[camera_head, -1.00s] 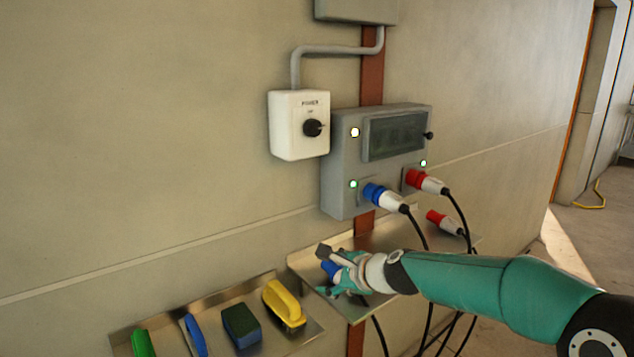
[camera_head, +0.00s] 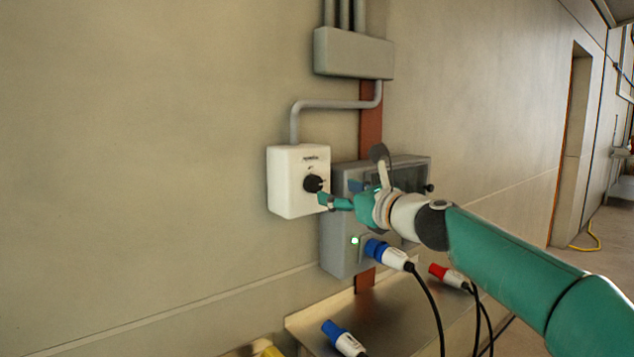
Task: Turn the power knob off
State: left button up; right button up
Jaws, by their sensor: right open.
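The power knob (camera_head: 313,184) is a black rotary knob on the front of a white box (camera_head: 285,197) fixed to the wall, left of centre. Its exact pointing direction is hard to read at this size. My right gripper (camera_head: 350,180) is open, just right of the knob. One teal finger reaches toward the knob's lower right edge, and I cannot tell whether it touches. The other finger stands raised in front of the grey panel. My left gripper is not in view.
A grey panel (camera_head: 340,232) is right of the white box, partly hidden by my right gripper. A blue plug (camera_head: 385,252) sits in it. A metal shelf (camera_head: 375,325) below holds a loose blue plug (camera_head: 340,335) and a red plug (camera_head: 446,275). The wall left is clear.

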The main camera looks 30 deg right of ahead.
aim_at(316, 184)
jog(key=w+p, duration=0.2)
jog(key=w, duration=0.5)
jog(key=shift+w, duration=0.4)
jog(key=shift+c, duration=0.2)
